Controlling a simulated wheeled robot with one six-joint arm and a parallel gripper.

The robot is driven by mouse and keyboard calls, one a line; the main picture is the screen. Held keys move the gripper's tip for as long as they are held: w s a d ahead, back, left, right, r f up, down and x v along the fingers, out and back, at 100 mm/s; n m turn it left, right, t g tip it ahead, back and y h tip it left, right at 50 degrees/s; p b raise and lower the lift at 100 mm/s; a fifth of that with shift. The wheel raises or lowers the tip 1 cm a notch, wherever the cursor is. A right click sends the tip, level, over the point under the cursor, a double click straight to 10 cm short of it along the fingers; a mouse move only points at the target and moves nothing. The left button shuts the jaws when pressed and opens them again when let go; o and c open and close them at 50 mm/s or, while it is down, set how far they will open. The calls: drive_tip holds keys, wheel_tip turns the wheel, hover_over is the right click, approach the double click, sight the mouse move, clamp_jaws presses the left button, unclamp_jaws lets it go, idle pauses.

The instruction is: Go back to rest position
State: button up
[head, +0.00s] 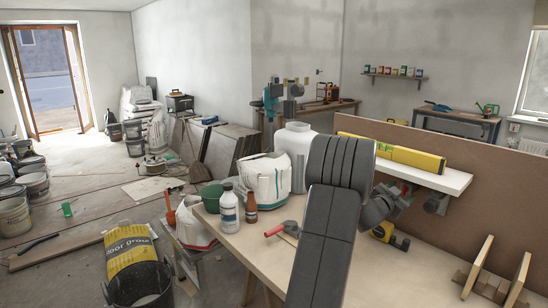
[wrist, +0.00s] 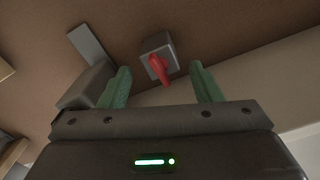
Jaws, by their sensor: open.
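My gripper (wrist: 160,70) is open in the wrist view, its two green fingers spread apart. Beyond the gap between them is a grey square-faced thing with a red part (wrist: 159,68); the fingers do not hold it, and I cannot tell exactly what it is. In the head view my dark grey arm rises over the workbench (head: 250,245) and its wrist end is near the brown upright board (head: 480,155), below the white shelf (head: 440,177). The fingertips are not clear in that view.
A yellow level (head: 408,156) lies on the shelf.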

drive_tip(key=n+p, duration=0.1)
drive_tip(key=a+n+p, duration=0.1)
drive_tip(key=n, duration=0.1)
drive_tip(key=shift+s, duration=0.4)
